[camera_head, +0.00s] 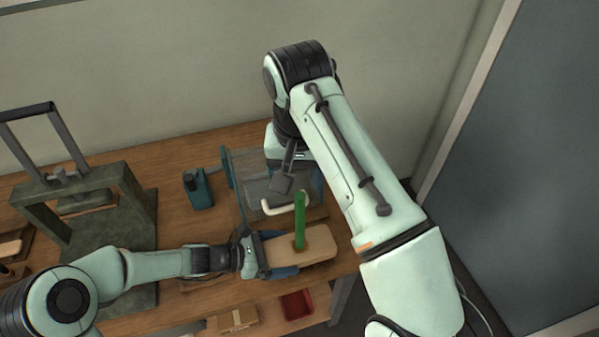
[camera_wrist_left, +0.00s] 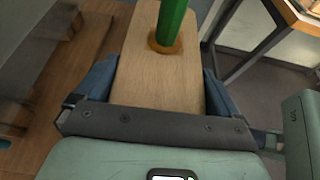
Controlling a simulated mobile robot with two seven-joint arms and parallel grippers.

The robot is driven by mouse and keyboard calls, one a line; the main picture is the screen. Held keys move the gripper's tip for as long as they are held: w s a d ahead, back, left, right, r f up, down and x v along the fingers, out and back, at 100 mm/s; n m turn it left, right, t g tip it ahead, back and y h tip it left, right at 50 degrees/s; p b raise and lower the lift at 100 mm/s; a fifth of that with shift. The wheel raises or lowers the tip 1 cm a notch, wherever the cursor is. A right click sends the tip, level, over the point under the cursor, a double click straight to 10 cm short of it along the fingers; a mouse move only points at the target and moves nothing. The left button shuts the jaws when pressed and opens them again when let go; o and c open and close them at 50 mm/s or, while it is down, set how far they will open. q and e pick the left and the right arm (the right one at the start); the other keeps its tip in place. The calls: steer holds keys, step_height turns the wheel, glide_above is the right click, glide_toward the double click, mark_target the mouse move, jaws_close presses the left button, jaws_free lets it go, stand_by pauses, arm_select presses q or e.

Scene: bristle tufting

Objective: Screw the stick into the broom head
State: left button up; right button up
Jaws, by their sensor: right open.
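The broom head (camera_head: 320,246) is a pale wooden block near the table's front right edge. The green stick (camera_head: 299,222) stands upright at a hole in its top. In the left wrist view the stick's lower end (camera_wrist_left: 171,22) sits in the round hole (camera_wrist_left: 165,42); how deep it is cannot be seen. My left gripper (camera_head: 279,256) is shut on the broom head's near end, with a blue finger along each side; they also show in the left wrist view (camera_wrist_left: 157,92). My right gripper (camera_head: 288,187) is open, pointing down just behind the stick, and partly hidden.
A transparent-walled fixture (camera_head: 242,190) stands behind the broom head, close to my right gripper. A teal bottle-like object (camera_head: 198,190) stands to its left. A dark press frame (camera_head: 100,215) fills the table's left. A red bin (camera_head: 297,304) and a box (camera_head: 233,320) are on a lower shelf.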

arm_select(q)
steer(key=p+v, duration=0.1)
steer(key=v, duration=1.2)
steer(key=shift+a, duration=0.2)
steer(key=shift+s, duration=0.1)
